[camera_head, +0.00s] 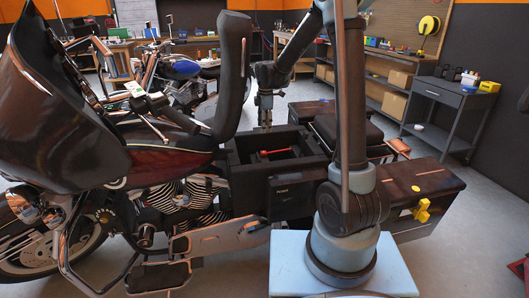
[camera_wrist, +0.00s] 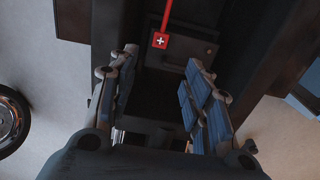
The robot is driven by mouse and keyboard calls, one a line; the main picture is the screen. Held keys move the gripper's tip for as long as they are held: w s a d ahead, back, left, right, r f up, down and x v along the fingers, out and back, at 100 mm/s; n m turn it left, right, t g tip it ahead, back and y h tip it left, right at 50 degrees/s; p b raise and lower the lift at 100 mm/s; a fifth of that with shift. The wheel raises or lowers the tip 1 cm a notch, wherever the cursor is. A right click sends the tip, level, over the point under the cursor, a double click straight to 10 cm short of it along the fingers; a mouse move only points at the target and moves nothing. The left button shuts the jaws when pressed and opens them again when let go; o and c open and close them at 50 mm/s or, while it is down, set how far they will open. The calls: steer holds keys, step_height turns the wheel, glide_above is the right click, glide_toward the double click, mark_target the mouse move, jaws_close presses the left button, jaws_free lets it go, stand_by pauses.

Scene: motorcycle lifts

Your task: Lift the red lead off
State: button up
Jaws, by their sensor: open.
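My gripper (camera_head: 265,118) hangs above the compartment, pointing down, apart from the lead. In the wrist view my gripper (camera_wrist: 158,92) has its blue-padded fingers spread wide with nothing between them, and the red block is beyond the fingertips.
The tall black backrest (camera_head: 232,75) stands left of my gripper. The compartment walls rise around the lead. A black case with a yellow latch (camera_head: 421,210) is at right. A grey workbench (camera_head: 440,112) and shelves stand behind, with clear floor between.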

mark_target(264, 152)
steer(key=f, duration=0.5)
steer(key=w+f, duration=0.1)
steer(key=f, duration=0.8)
steer(key=shift+w+a+f, duration=0.2)
steer(key=shift+w+f, duration=0.05)
steer(key=shift+f, duration=0.05)
jaws_close()
